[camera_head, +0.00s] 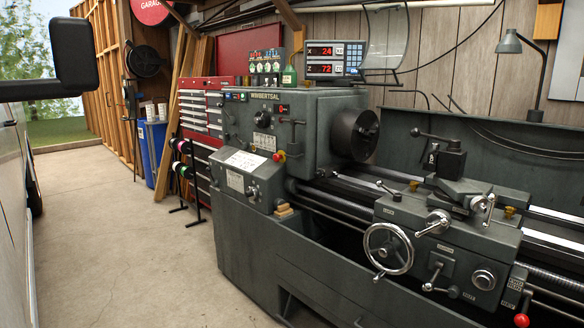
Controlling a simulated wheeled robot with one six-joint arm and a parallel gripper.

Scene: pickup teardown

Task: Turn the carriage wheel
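The carriage wheel (388,249) is a chrome handwheel with spokes and a small handle at its lower left. It is on the front left of the lathe carriage apron (440,245), in the lower right of the head view. Its face is turned toward me and nothing covers it. The dark green-grey lathe (250,230) fills the right half of the view. My gripper and arm are not in view.
Smaller cranks and levers (434,223) sit right of the wheel, with a red-knobbed lever (521,320) at lower right. A red tool chest (200,120) stands behind.

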